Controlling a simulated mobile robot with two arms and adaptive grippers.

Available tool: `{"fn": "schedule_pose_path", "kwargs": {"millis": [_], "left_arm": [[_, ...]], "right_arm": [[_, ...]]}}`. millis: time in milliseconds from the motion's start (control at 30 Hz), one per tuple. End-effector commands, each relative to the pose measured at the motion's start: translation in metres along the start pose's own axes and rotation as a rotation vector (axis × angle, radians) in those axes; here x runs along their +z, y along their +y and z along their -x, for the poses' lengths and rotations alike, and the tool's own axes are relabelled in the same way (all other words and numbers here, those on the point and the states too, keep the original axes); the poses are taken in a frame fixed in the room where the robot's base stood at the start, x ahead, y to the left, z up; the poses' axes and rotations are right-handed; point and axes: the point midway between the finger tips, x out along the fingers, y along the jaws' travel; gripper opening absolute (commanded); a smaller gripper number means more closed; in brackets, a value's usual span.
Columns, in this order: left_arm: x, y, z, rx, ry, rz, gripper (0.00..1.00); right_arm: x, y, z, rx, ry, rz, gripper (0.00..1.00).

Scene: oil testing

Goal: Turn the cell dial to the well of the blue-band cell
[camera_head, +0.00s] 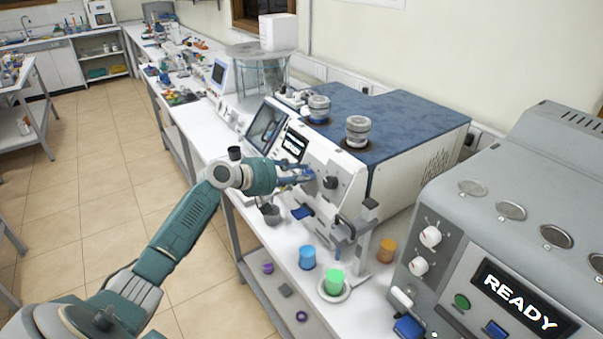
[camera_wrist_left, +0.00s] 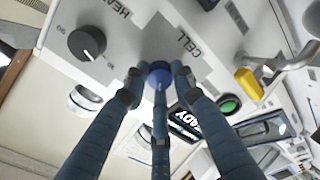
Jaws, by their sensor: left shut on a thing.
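The white machine with a blue top (camera_head: 400,110) stands on the bench. In the left wrist view the cell dial (camera_wrist_left: 160,68) is a round blue knob beside the word CELL. My left gripper (camera_wrist_left: 158,82) has its three fingers closed around it. In the head view my left gripper (camera_head: 303,177) is at the machine's front panel and its fingers hide the dial. My right gripper is in neither view.
A black heat knob (camera_wrist_left: 87,42) sits close beside the gripped dial. A yellow part (camera_wrist_left: 248,84) and a green button (camera_wrist_left: 229,104) are on the other side.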

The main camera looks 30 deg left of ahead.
Motion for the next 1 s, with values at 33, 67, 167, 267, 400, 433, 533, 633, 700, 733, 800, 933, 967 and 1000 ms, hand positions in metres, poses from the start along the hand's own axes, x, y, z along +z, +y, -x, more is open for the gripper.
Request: {"fn": "schedule_pose_path", "kwargs": {"millis": [33,67,167,267,400,433,533,633,700,733,800,933,967,1000], "left_arm": [[0.001,-0.001,0.000,-0.002,-0.001,0.004,0.00],[0.001,-0.001,0.000,-0.002,-0.001,0.005,0.00],[0.001,-0.002,0.000,-0.002,-0.001,0.005,0.00],[0.001,-0.002,0.000,-0.002,-0.001,0.004,0.00],[0.001,-0.002,0.000,-0.002,-0.001,0.004,0.37],[0.001,-0.001,0.000,-0.002,-0.001,0.004,0.43],[0.001,-0.001,0.000,-0.001,-0.001,0.003,0.44],[0.000,-0.001,0.000,-0.001,-0.001,0.003,0.44],[0.000,-0.001,0.000,-0.001,0.000,0.002,0.44],[0.000,-0.001,0.001,-0.001,0.000,0.002,0.44],[0.000,-0.001,0.004,-0.001,0.000,0.002,0.44],[0.000,-0.002,0.022,-0.003,0.001,0.001,0.44],[0.000,-0.002,0.028,-0.003,0.001,0.000,0.44],[0.000,-0.003,0.036,-0.005,-0.001,-0.002,0.44]], "right_arm": [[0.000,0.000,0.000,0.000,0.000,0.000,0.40],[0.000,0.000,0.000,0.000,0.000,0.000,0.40],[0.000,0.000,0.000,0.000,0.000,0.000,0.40],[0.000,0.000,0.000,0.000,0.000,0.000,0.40],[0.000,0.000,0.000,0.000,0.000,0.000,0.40],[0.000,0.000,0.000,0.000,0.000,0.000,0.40],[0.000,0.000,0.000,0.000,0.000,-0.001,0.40],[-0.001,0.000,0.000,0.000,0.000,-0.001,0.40],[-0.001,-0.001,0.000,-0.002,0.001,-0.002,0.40],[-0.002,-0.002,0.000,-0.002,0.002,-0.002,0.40],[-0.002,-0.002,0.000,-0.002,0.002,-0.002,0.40],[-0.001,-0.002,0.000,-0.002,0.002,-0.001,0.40],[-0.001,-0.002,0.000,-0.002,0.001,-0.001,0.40],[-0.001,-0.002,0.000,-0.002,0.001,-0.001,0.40]]}}
